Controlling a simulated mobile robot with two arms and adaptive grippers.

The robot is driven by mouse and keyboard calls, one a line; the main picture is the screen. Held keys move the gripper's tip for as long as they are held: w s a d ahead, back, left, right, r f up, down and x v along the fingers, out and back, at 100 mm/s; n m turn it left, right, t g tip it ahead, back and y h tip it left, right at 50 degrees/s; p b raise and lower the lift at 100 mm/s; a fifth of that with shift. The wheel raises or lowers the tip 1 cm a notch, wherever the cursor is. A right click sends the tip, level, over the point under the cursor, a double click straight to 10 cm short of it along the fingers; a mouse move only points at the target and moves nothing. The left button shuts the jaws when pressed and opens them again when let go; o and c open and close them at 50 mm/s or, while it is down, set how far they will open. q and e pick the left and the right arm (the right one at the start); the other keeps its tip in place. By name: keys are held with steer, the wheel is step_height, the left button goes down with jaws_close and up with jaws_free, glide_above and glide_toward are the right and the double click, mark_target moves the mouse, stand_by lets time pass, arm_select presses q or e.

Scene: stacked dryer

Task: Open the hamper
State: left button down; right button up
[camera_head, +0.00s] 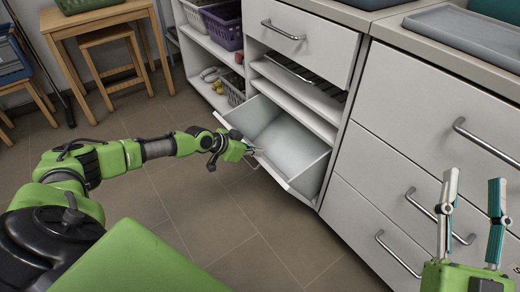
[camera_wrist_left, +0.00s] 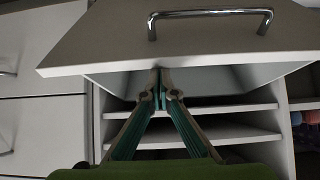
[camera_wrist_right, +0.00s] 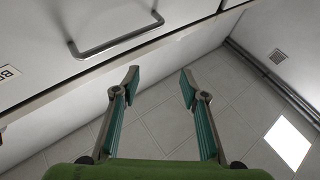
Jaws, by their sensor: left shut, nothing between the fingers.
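The hamper (camera_head: 292,142) is a white tilt-out bin low in the cabinet, its front tipped outward and its pale inside showing. Its front panel (camera_wrist_left: 200,45) with a metal bar handle (camera_wrist_left: 210,13) fills the top of the left wrist view. My left gripper (camera_head: 250,150) is at the panel's upper edge; its fingertips (camera_wrist_left: 160,82) are together and empty, overlapping that edge in the picture. I cannot tell whether they touch it. My right gripper (camera_head: 473,185) is open and empty in front of the right-hand drawers, also seen in the right wrist view (camera_wrist_right: 157,80).
Closed drawers with bar handles (camera_head: 485,143) stand to the right. Open shelves with a purple basket (camera_head: 224,25) are at the left. The tiled floor (camera_head: 230,220) in front is clear.

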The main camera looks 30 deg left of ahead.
arm_select(q)
steer(key=shift+s+a+f+b, duration=0.2)
steer(key=shift+s+a+f, duration=0.1)
steer(key=shift+s+f, duration=0.3)
steer(key=shift+s+a+f+b, duration=0.15)
steer(key=shift+s+a+f, duration=0.15)
steer(key=shift+s, duration=0.35)
arm_select(e)
steer(key=s+r+t, duration=0.1)
steer(key=r, duration=0.1)
steer(key=s+r+t+y, duration=0.1)
steer(key=s+r, duration=0.1)
steer(key=shift+d+t, duration=0.1)
steer(key=shift+t, duration=0.2)
arm_select(q)
steer(key=shift+d, duration=0.1)
